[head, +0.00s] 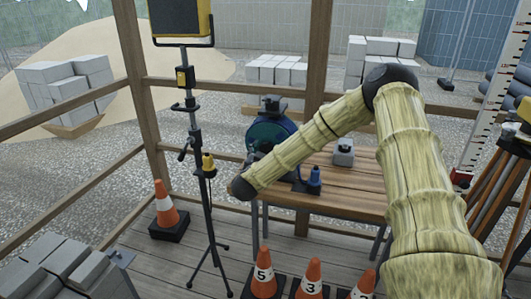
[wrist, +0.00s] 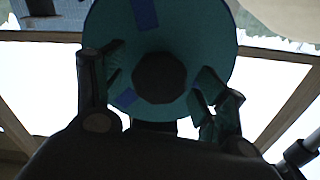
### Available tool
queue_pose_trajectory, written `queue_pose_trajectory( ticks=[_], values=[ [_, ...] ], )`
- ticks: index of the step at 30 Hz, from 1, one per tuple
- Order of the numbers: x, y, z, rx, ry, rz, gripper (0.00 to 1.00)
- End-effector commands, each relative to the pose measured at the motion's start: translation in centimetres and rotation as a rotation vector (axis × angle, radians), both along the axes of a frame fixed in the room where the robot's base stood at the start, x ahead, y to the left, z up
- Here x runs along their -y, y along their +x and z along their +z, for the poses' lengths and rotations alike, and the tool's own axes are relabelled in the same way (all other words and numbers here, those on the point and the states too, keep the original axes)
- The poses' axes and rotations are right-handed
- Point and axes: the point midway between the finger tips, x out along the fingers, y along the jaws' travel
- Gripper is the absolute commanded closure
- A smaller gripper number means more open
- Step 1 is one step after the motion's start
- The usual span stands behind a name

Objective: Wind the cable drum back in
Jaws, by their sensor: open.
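The cable drum (head: 268,132) is a dark teal disc in a stand at the far left part of the wooden table (head: 345,185). In the wrist view the drum's round teal face (wrist: 205,35) fills the upper middle, with blue patches and a dark round hub or knob (wrist: 160,78) at its centre. My gripper (wrist: 165,85) is open, one finger on each side of this dark centre. I cannot tell whether either finger touches it. In the head view my arm hides the gripper and part of the drum. No crank handle can be made out clearly.
A blue bottle-like object (head: 314,178) and a grey device (head: 344,152) stand on the table. A lamp tripod (head: 196,130) stands left of the table. Numbered cones (head: 311,280) stand in front, another cone (head: 166,205) at left. Grey blocks (head: 65,270) lie front left.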

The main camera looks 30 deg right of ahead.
Motion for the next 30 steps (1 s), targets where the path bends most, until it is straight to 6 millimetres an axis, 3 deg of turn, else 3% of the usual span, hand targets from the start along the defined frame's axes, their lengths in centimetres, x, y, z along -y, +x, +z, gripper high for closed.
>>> queue_pose_trajectory(
  ticks=[1, 11, 20, 30],
  values=[
    [-0.01, 0.0, -0.01, 0.0, 0.0, 0.0, 0.31],
    [-0.02, -0.02, -0.03, -0.001, -0.001, 0.0, 0.92],
    [-0.06, -0.01, 0.17, -0.025, -0.023, 0.001, 0.92],
    [-0.07, -0.03, 0.46, -0.174, -0.152, 0.002, 0.92]
  ],
)
